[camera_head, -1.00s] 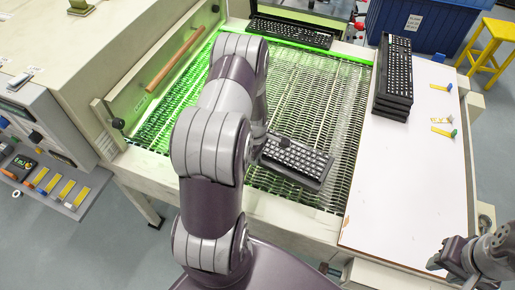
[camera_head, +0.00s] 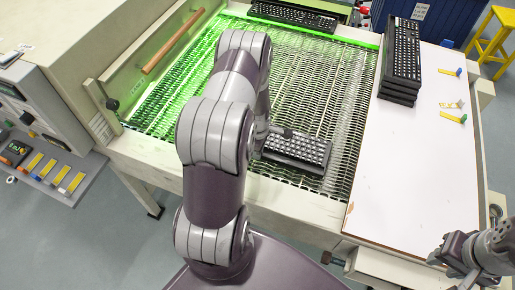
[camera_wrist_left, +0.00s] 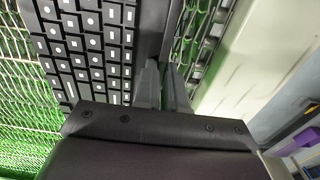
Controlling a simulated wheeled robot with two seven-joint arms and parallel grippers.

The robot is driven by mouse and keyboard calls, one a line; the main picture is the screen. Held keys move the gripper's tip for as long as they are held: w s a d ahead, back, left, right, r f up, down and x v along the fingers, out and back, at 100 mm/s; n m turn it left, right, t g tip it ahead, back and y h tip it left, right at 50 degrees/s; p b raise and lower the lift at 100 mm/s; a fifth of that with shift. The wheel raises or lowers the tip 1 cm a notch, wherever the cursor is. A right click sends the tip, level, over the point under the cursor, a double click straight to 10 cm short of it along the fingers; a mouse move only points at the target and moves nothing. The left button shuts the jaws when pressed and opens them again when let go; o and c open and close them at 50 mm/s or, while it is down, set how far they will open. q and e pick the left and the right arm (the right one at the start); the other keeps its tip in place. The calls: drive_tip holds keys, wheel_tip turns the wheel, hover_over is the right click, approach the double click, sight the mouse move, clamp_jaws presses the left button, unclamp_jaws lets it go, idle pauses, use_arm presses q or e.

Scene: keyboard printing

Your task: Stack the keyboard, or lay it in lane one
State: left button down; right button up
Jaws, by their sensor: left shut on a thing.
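A black keyboard with pale-marked keys (camera_head: 300,149) is over the front right part of the green-lit mesh conveyor (camera_head: 290,85); I cannot tell whether it touches the mesh. A stack of several black keyboards (camera_head: 402,62) stands on the white table (camera_head: 400,185) right of the conveyor. My right gripper (camera_head: 445,265) is at the lower right by the table's front corner; its opening is unclear.
Another keyboard (camera_head: 293,17) lies at the conveyor's far end. Small yellow-handled tools (camera_head: 453,117) lie on the table right of the stack. The front of the white table is clear. A control panel (camera_head: 40,165) is at left; a blue bin (camera_head: 430,20) is behind.

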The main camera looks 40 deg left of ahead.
idle(0.4)
use_arm(q)
drive_tip(key=shift+f, duration=0.4)
idle(0.4)
drive_tip(key=c, duration=1.1)
unclamp_jaws()
wheel_tip(320, 180, up, 7)
drive_tip(key=p, duration=0.5)
drive_tip(key=shift+r+p, duration=0.1)
drive_tip(key=shift+p, duration=0.25)
